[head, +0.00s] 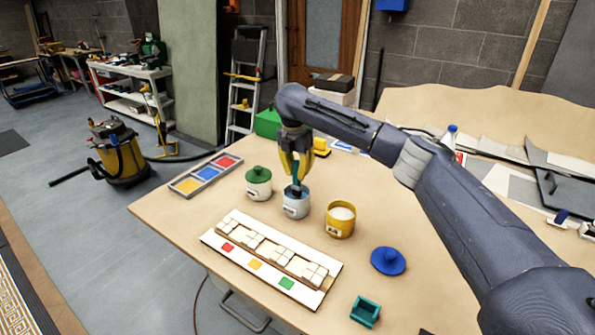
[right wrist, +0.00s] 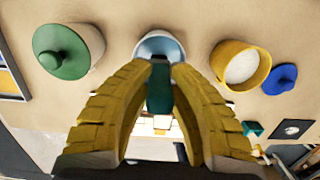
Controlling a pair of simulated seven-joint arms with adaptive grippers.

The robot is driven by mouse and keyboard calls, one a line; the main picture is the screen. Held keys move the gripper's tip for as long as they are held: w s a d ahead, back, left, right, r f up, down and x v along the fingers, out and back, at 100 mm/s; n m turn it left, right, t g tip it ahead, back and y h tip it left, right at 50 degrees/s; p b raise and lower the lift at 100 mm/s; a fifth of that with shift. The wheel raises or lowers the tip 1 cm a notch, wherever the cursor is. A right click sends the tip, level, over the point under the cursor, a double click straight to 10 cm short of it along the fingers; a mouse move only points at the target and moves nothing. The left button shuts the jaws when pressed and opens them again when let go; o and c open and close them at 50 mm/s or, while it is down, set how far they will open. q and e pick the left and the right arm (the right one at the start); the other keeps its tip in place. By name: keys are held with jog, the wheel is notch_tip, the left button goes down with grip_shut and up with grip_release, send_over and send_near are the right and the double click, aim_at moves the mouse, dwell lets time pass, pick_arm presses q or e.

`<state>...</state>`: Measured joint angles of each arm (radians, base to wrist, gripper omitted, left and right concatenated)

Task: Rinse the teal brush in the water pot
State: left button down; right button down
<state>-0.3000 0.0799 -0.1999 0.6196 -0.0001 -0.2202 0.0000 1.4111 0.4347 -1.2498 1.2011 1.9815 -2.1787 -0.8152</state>
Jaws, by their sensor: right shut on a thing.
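My right gripper (head: 297,168) has yellow fingers and points down over the table. It is shut on the teal brush (head: 296,179), which hangs upright. The brush's lower end is at the mouth of the small white pot with blue inside, the water pot (head: 296,210). How deep the brush reaches is hidden. In the right wrist view the teal brush (right wrist: 159,92) shows between the fingers, with the pot (right wrist: 146,48) just beyond it. My left gripper is not in view.
A white pot with a green lid (head: 258,187) stands left of the water pot, and a yellow pot (head: 341,222) right of it. A blue lid (head: 388,261) and a teal holder (head: 365,311) lie farther right. A mosaic panel (head: 325,291) lies in front, a colour tray (head: 183,186) at left.

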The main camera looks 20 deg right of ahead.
aim_at(298, 160)
jog(key=shift+f, duration=0.55)
dwell(0.9)
jog(key=shift+r, duration=3.55)
